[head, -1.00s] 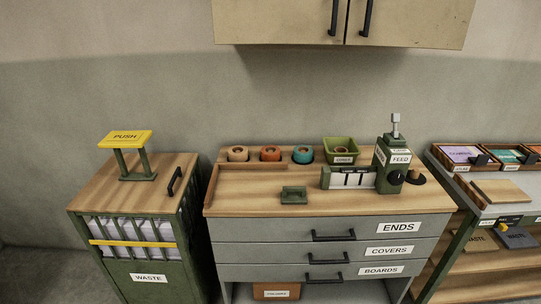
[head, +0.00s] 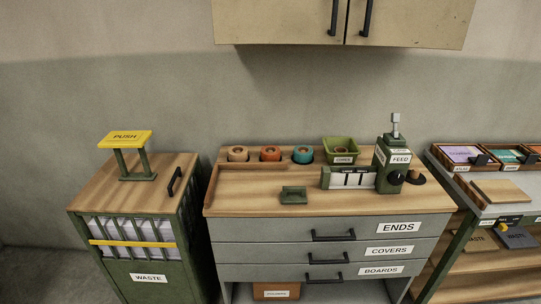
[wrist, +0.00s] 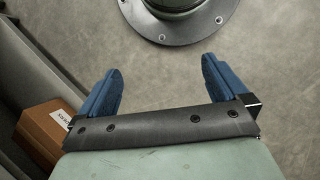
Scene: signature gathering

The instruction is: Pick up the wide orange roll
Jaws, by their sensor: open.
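In the head view, three rolls sit in a row at the back left of the wooden worktop (head: 245,196). The orange roll (head: 270,154) is the middle one, between a tan roll (head: 238,154) and a teal roll (head: 303,154). Each seems to rest in its own recess. My gripper (wrist: 160,80) shows only in the wrist view. Its blue fingers are spread wide with nothing between them. It points at the grey floor and a round metal base, away from the rolls.
A green bin (head: 341,149) and a green feed device (head: 392,166) stand right of the rolls. A small green block (head: 293,195) lies in front. A waste cabinet (head: 149,279) stands left. A wall cupboard (head: 280,24) hangs above. An orange-brown box (wrist: 42,133) is left in the wrist view.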

